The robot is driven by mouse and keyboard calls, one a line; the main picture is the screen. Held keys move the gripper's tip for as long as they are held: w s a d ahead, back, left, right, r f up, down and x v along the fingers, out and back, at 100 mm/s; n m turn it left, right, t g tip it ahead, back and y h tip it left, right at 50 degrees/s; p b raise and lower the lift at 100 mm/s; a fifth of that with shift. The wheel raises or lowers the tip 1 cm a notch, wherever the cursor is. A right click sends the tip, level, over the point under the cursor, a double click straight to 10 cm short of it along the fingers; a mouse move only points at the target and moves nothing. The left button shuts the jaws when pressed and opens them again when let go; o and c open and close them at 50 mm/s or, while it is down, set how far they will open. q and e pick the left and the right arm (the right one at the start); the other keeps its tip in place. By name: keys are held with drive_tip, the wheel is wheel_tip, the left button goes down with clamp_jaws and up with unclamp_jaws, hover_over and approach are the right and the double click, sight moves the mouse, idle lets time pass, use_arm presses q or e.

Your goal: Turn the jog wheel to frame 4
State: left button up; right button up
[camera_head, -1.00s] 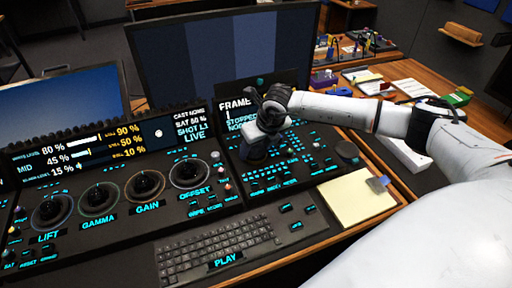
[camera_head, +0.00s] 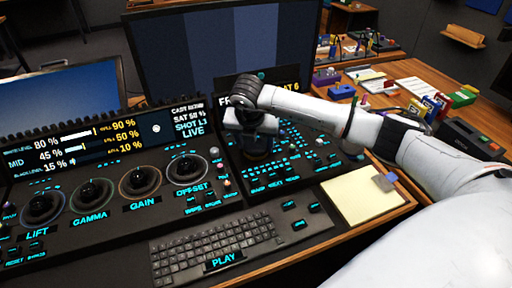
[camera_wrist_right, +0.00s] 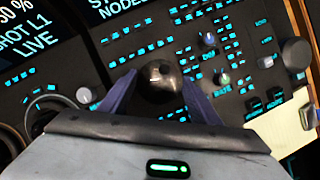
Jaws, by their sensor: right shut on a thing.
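My right gripper (camera_head: 250,146) reaches down onto the control panel (camera_head: 292,178), right of the offset trackball (camera_head: 187,168). In the right wrist view its blue-purple fingers (camera_wrist_right: 160,84) are closed on the sides of a dark glossy round knob (camera_wrist_right: 160,78). I cannot tell for sure that this knob belongs to the jog wheel. A larger dark dial (camera_wrist_right: 296,53) stands to the right in the wrist view, apart from the fingers. The frame display (camera_head: 290,84) is partly hidden behind my right wrist, so its frame number is not readable. My left gripper is out of view.
Lit buttons and small knobs (camera_wrist_right: 222,78) surround the fingers. A keyboard (camera_head: 215,248) and a yellow note pad (camera_head: 362,197) lie in front. A large monitor (camera_head: 225,50) stands behind the panel. Boxes and books (camera_head: 430,105) lie on the right desk.

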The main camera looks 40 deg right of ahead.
drive_tip(key=m+b, duration=0.1)
drive_tip(key=m, duration=0.2)
drive_tip(key=shift+w+g+h, duration=0.15)
drive_tip(key=shift+g+h, duration=0.25)
drive_tip(key=m+g+b, duration=0.1)
drive_tip(key=m, duration=0.1)
drive_tip(key=shift+a+m, duration=0.1)
drive_tip(key=shift+m, duration=0.2)
drive_tip(key=shift+w+r+m+g+h+b, duration=0.1)
drive_tip(key=shift+m+g+h+b, duration=0.25)
drive_tip(key=shift+m, duration=0.65)
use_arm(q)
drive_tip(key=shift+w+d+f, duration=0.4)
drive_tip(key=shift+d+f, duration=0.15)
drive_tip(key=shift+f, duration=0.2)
use_arm(e)
drive_tip(key=shift+m+g, duration=0.35)
drive_tip(key=shift+m, duration=0.45)
drive_tip(key=o, duration=1)
drive_tip(key=shift+o, duration=0.2)
